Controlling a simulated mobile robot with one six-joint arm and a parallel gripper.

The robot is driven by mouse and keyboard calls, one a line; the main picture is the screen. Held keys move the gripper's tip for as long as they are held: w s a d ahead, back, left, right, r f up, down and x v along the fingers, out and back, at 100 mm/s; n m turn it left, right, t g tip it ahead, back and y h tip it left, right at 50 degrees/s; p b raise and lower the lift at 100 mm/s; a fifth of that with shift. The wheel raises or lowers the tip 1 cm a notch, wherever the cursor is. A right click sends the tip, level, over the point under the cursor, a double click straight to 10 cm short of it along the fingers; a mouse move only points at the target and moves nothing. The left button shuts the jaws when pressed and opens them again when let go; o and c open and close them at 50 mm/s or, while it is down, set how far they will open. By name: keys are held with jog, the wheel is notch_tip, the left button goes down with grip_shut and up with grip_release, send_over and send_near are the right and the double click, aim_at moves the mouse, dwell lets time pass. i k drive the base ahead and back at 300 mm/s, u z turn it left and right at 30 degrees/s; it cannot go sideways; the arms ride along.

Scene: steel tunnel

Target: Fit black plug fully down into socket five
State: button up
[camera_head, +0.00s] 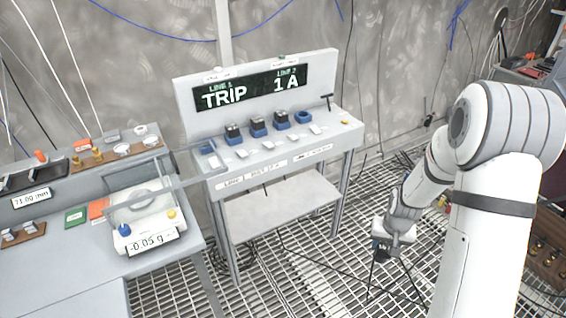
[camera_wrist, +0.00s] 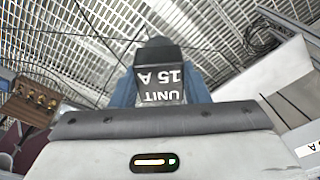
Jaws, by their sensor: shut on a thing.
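My gripper (camera_wrist: 160,78) shows two blue fingers in the wrist view, shut on a black plug (camera_wrist: 160,88) marked UNIT 15 A. In the head view my gripper (camera_head: 381,250) hangs over the floor grating, right of the bench and apart from it. The plug is too small there to make out clearly. A row of blue sockets stands on the bench top. Three of them hold black plugs. The leftmost socket (camera_head: 207,148) and the rightmost socket (camera_head: 303,117) show no black plug. The socket numbers are too small to read.
The bench (camera_head: 330,135) has a back panel (camera_head: 255,92) reading LINE 1 TRIP and LINE 2 1 A. A T-shaped handle (camera_head: 328,101) stands at its right end. A scale (camera_head: 145,215) and a clear sheet are at left. Loose cables hang and lie around the grating.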

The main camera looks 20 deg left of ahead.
aim_at(303, 119)
jog(key=u, duration=0.8)
jog(key=i, duration=0.95)
jog(key=u, duration=0.05)
